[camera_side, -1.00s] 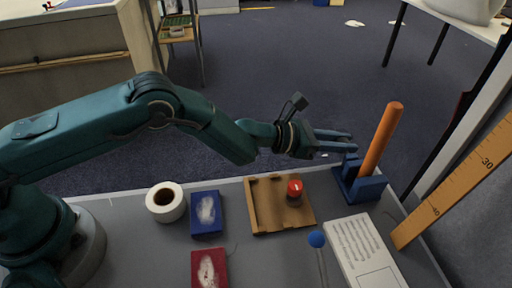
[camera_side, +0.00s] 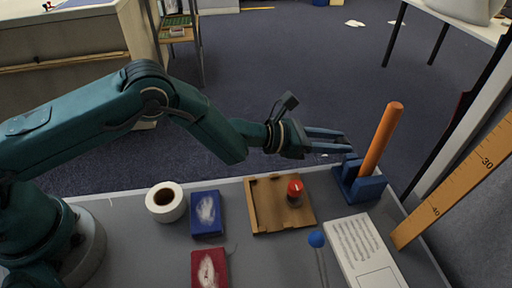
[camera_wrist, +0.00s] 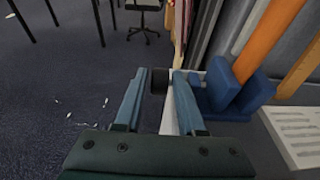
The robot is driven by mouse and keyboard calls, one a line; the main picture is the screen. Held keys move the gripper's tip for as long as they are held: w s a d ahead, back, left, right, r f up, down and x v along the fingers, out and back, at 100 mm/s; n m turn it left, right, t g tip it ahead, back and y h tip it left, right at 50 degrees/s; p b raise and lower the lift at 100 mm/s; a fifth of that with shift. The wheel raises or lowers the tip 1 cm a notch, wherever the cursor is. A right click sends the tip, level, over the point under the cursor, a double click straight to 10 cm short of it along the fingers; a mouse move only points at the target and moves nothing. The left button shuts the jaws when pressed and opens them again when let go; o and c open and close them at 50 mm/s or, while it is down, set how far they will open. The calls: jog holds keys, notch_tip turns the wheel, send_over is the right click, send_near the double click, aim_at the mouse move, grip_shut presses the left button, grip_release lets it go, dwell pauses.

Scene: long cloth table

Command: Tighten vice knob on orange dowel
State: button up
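The blue vice (camera_side: 358,186) stands at the table's far right edge, and it also shows in the wrist view (camera_wrist: 232,98). The orange dowel (camera_side: 381,138) rises from it, tilted to the right in the side view; its lower part also shows in the wrist view (camera_wrist: 265,38). A dark knob (camera_wrist: 158,80) shows between my fingertips in the wrist view, close to the right finger. My gripper (camera_side: 346,141) is left of the vice, with its fingers pointing at it. In the wrist view my gripper (camera_wrist: 159,72) is open, with a gap left of the knob.
A brown wooden tray (camera_side: 265,205) holding a red-topped item (camera_side: 295,190) lies left of the vice. A white printed sheet (camera_side: 362,250) and a blue ball on a stick (camera_side: 317,239) are nearer. A tape roll (camera_side: 166,202), blue box (camera_side: 207,213) and ruler (camera_side: 455,185) flank them.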

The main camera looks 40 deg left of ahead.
aim_at(337, 141)
jog(key=shift+v, duration=1.7)
